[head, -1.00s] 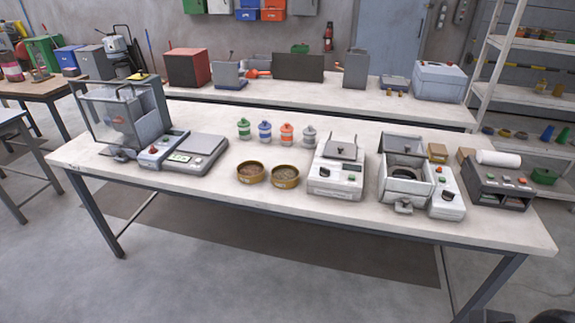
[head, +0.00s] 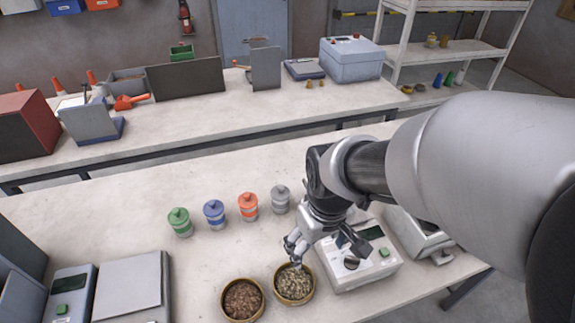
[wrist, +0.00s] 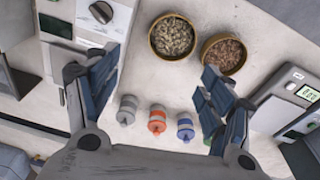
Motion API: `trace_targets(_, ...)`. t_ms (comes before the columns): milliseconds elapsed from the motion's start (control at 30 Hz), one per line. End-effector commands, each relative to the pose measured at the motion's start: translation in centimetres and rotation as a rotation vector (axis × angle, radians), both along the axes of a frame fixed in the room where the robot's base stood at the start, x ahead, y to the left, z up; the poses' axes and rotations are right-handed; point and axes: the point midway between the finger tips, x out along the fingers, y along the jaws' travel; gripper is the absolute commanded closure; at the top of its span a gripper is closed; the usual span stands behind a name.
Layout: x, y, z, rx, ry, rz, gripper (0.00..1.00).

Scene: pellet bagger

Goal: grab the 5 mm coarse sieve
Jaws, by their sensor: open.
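Two round brass-coloured sieves stand side by side on the near bench. The left sieve (head: 242,319) holds reddish-brown grains and the right sieve (head: 296,303) holds paler, coarser-looking pieces. No mesh-size label is readable, so I cannot tell which is the 5 mm one. My gripper (head: 325,246) is open and empty, above the bench behind and right of the right sieve. Its left finger overlaps that sieve's back rim in the head view; contact is not clear. In the wrist view, the paler sieve (wrist: 152,42) and the brown sieve (wrist: 240,66) lie beyond my fingers (wrist: 152,78).
Green (head: 180,222), blue (head: 214,214), orange (head: 248,206) and grey (head: 280,199) lidded jars stand behind the sieves. A white instrument (head: 365,270) is close on the right, a scale (head: 130,285) on the left. Bench between scale and sieves is clear.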

Motion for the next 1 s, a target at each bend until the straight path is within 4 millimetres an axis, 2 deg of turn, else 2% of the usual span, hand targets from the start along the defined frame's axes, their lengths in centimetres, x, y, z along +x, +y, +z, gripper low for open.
trace_targets(133,1.3,2.3,-2.9,-0.023,0.078,0.104,0.13)
trace_targets(333,1.9,3.7,-5.7,-0.036,0.120,0.174,0.00)
trace_targets(467,1.9,3.9,-7.4,-0.038,0.127,0.184,0.00)
trace_targets(800,1.8,3.8,-14.8,-0.038,0.128,0.183,0.00)
trace_targets(1000,1.9,3.8,-17.7,-0.038,0.125,0.182,0.00)
